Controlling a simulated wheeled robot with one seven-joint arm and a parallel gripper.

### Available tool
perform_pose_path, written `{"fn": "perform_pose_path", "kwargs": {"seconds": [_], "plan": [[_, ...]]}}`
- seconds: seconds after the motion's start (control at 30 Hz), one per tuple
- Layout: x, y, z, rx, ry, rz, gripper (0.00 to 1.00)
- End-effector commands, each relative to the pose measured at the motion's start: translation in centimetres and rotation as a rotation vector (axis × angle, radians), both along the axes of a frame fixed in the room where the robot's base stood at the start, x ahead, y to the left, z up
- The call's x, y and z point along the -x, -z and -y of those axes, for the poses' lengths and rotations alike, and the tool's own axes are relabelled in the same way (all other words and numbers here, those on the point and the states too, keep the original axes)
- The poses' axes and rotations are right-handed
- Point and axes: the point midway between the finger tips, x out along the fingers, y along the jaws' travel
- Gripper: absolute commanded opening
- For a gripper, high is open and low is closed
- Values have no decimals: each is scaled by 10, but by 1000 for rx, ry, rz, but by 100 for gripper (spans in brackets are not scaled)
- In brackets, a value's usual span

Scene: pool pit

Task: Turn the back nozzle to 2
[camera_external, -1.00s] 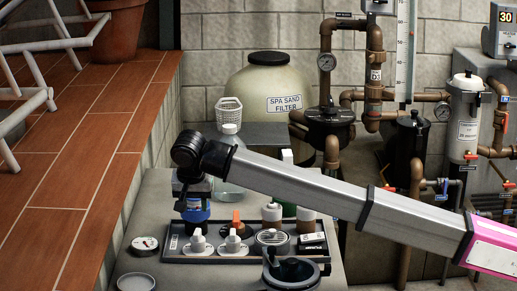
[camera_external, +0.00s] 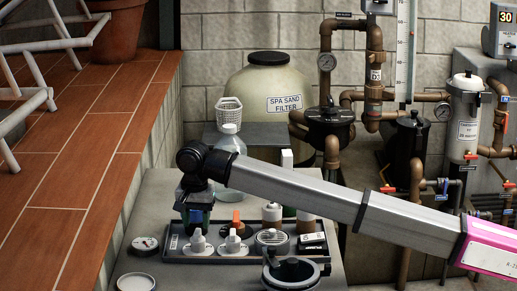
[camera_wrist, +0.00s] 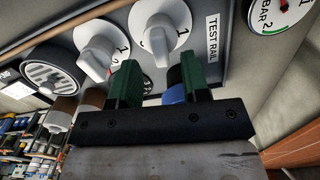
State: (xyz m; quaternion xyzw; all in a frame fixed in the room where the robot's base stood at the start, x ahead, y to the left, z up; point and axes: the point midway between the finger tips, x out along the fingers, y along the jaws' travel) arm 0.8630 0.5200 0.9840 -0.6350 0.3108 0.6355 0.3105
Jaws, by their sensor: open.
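Two white nozzles stand on round white dials in a dark tray. In the external view, one is at the tray's left end (camera_external: 198,241) and the other is just right of it (camera_external: 233,241). In the wrist view, the one by the TEST RAIL label is at top centre (camera_wrist: 157,30), with the other left of it (camera_wrist: 97,55). Digits show on both dials; I cannot tell which nozzle is the back one. My gripper (camera_external: 197,222) is open, pointing down behind the left nozzle; its green fingers (camera_wrist: 156,66) are apart, with a blue object (camera_wrist: 174,94) partly showing between them.
Right of the nozzles are a round grille (camera_external: 271,238) and a black box (camera_external: 311,242). An orange handle (camera_external: 236,217) and bottles stand behind the tray. A gauge (camera_external: 145,245) lies left of it. A dark pot-like fixture (camera_external: 290,273) is in front.

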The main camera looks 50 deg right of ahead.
Motion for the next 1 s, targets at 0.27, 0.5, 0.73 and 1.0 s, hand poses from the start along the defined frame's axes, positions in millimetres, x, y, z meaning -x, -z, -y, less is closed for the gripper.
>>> {"fn": "perform_pose_path", "kwargs": {"seconds": [0.27,0.5,0.73,1.0], "plan": [[0,30,0,0,0,0,43],[0,31,0,0,0,1,43],[0,31,0,-1,0,1,0],[0,31,0,-1,-93,1,0]]}}
